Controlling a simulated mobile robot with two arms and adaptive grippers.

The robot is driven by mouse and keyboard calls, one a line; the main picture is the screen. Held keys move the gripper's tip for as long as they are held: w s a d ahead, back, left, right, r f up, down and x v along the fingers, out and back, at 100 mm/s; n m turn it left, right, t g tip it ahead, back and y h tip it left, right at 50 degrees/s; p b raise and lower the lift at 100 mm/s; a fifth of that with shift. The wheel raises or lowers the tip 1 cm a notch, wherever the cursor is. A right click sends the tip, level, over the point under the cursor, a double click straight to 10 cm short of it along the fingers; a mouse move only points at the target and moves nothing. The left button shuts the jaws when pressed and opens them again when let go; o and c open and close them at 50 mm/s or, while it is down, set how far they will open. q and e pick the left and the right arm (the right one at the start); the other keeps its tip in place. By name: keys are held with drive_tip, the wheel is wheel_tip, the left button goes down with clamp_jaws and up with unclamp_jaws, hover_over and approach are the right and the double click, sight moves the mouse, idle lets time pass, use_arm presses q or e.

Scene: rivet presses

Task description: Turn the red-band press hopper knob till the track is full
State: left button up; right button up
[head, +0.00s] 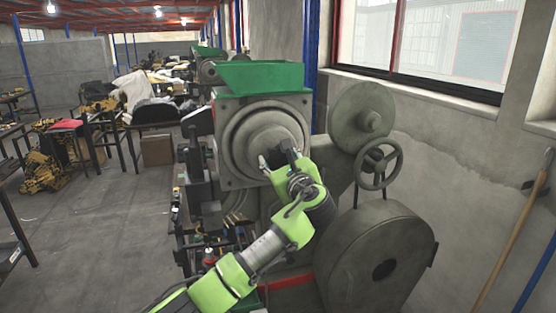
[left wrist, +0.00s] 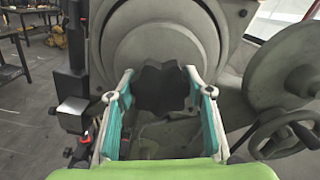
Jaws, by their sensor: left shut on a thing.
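The press (head: 232,150) is a large grey machine with a green hopper (head: 258,76) on top and a red band (head: 290,282) low on its body. The dark lobed hopper knob (left wrist: 162,90) sits at the centre of the round grey front housing. My left gripper (head: 275,157) reaches up to the housing. In the left wrist view its two teal-padded fingers stand on either side of the knob, shut on it. I cannot make out the track or how full it is. My right gripper is not in view.
A handwheel (head: 379,163) and grey discs stand to the right of the knob, with a large wheel guard (head: 380,255) below. A dark upright fixture (left wrist: 77,70) stands close on the left. Open floor (head: 105,245) lies further left, with cluttered tables behind.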

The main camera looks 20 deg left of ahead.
use_arm(q)
drive_tip(key=n+b, duration=0.1)
drive_tip(key=n, duration=0.1)
drive_tip(key=n+b, duration=0.2)
drive_tip(key=shift+f, duration=0.3)
drive_tip(key=n+b, duration=0.3)
drive_tip(key=n, duration=0.1)
drive_tip(key=shift+s+a+f, duration=0.1)
drive_tip(key=n+b, duration=0.3)
drive_tip(key=n, duration=0.1)
drive_tip(key=shift+f+b, duration=0.1)
drive_tip(key=shift+b, duration=0.3)
drive_tip(key=n+b, duration=0.2)
drive_tip(key=n, duration=0.1)
drive_tip(key=n+b, duration=0.1)
drive_tip(key=n, duration=0.1)
drive_tip(key=n+b, duration=0.1)
drive_tip(key=shift+f+n, duration=0.2)
drive_tip(key=shift+n, duration=0.2)
drive_tip(key=n+b, duration=0.2)
drive_tip(key=n, duration=0.1)
drive_tip(key=shift+n, duration=0.3)
drive_tip(key=n+b, duration=0.2)
drive_tip(key=n, duration=0.1)
drive_tip(key=shift+f, duration=0.1)
drive_tip(key=shift+n+b, duration=0.45)
drive_tip(key=shift+n, duration=1.15)
